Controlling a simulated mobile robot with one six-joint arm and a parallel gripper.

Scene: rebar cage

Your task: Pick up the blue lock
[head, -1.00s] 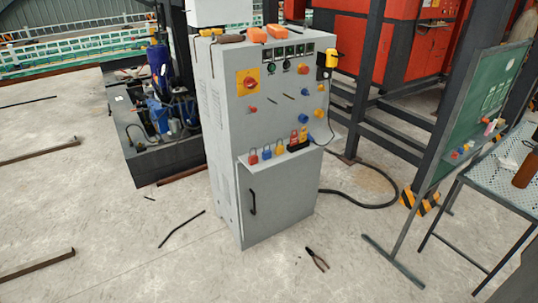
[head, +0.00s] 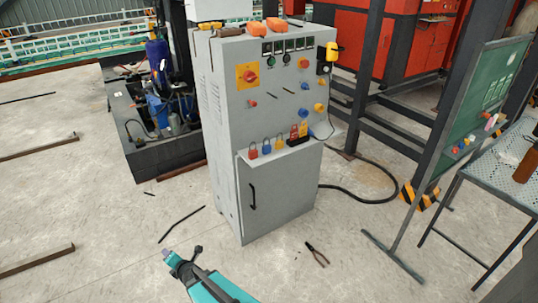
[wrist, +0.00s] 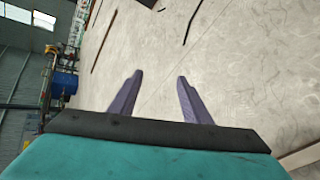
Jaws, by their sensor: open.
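The blue lock (head: 267,146) stands on the narrow ledge (head: 250,163) on the front of the grey control cabinet, in the head view. It sits between a red lock (head: 253,151) on its left and a yellow lock (head: 280,142) on its right. My gripper (wrist: 159,76) shows two purple fingers spread apart with nothing between them in the wrist view. In the head view my teal arm enters at the bottom, and the gripper end is low and left of the cabinet, well apart from the lock. The wrist view does not show the lock.
A black holder (head: 298,142) with red and yellow items stands at the ledge's right end. Pliers (head: 317,254) and a dark rod (head: 182,223) lie on the floor. A green board (head: 480,105) and a metal table (head: 500,170) stand at right. Floor before the cabinet is mostly clear.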

